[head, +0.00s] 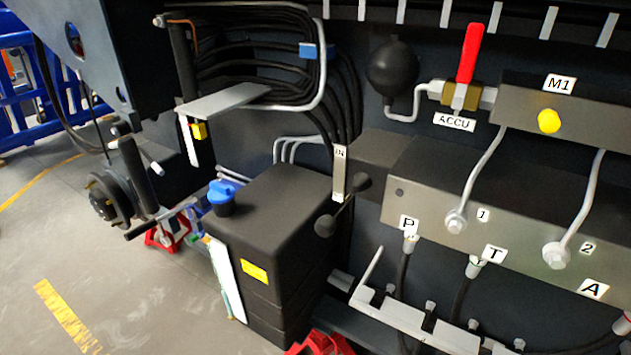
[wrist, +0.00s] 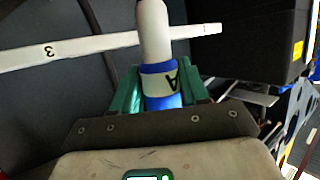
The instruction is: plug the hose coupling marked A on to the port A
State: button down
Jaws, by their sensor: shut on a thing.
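The hose coupling (wrist: 163,102) is blue with a white band marked A, and shows in the middle of the wrist view. My gripper (wrist: 160,86) has its green fingers shut on either side of it. A pale, rounded length (wrist: 152,32) continues upward from the coupling. In the head view, the label A (head: 593,289) is on the grey valve block (head: 520,225) at the lower right. The port A itself cannot be made out there.
Ports P (head: 410,240) and T (head: 475,266) have dark hoses hanging below them. A black tank (head: 275,235) with a blue cap stands left of the block. A red-handled valve (head: 469,55) is above. In the wrist view, a white bar marked 3 (wrist: 80,45) crosses behind the coupling.

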jog(key=shift+r+p, duration=3.85)
jog(key=shift+r, duration=0.9)
jog(key=w+d+r, duration=0.2)
jog(key=w+d, duration=0.1)
jog(key=w, duration=0.2)
jog(key=shift+w+d, duration=0.3)
jog(key=shift+d, duration=0.05)
jog(key=shift+d+f, duration=0.1)
jog(key=s+d+b, duration=0.7)
jog(key=s+d, duration=0.2)
jog(key=d, duration=0.5)
jog(key=shift+s+b, duration=0.3)
jog(key=shift+b, duration=0.05)
